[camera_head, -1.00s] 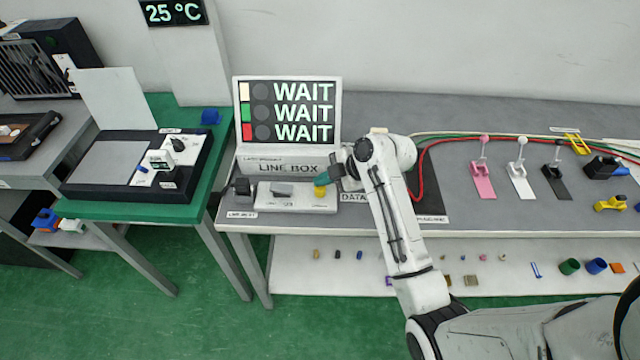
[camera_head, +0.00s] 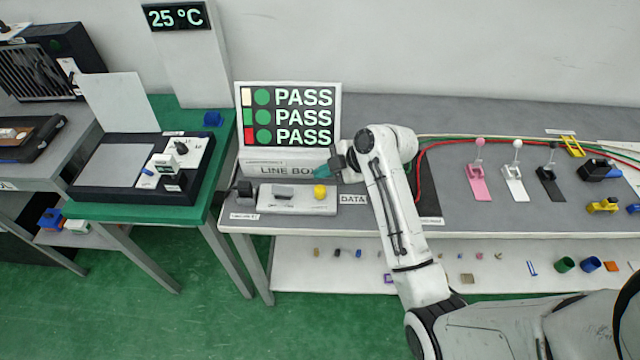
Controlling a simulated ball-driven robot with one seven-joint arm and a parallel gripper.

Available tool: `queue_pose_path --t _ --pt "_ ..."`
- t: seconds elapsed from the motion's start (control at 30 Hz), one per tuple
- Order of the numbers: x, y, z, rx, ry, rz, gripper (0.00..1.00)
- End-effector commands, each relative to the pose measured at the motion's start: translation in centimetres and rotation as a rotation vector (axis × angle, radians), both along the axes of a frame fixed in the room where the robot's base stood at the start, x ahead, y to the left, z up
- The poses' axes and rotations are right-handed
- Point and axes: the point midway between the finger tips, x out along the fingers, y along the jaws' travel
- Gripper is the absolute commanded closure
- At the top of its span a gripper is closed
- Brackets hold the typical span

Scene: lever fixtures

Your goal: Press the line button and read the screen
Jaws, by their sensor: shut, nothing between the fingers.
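The line box (camera_head: 262,169) stands on the grey bench, with its screen (camera_head: 288,116) above it. The screen reads PASS in three rows, beside white, green and red colour blocks, each with a green dot. The yellow button (camera_head: 320,191) sits on the right of the pale panel (camera_head: 298,207) in front of the box. My gripper (camera_head: 322,173), with teal fingertips, is shut and empty. It is just above and behind the button in the picture, apart from it, and covers part of the box's lettering.
Pink (camera_head: 478,181), white (camera_head: 514,184) and black (camera_head: 550,185) lever fixtures stand to the right on the bench. Green, red and pale cables run behind my arm. A green table (camera_head: 210,185) with a device is at left. Small parts lie on the lower shelf (camera_head: 345,278).

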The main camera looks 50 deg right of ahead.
Motion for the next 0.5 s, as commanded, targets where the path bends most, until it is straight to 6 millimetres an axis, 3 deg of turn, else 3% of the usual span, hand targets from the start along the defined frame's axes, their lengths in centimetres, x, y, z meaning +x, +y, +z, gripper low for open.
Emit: queue_pose_path --t 0.2,0.5 --pt "0.0 0.0 2.2 0.001 0.0 -0.001 1.0" --pt "0.0 0.0 2.3 0.001 0.001 0.0 1.0"
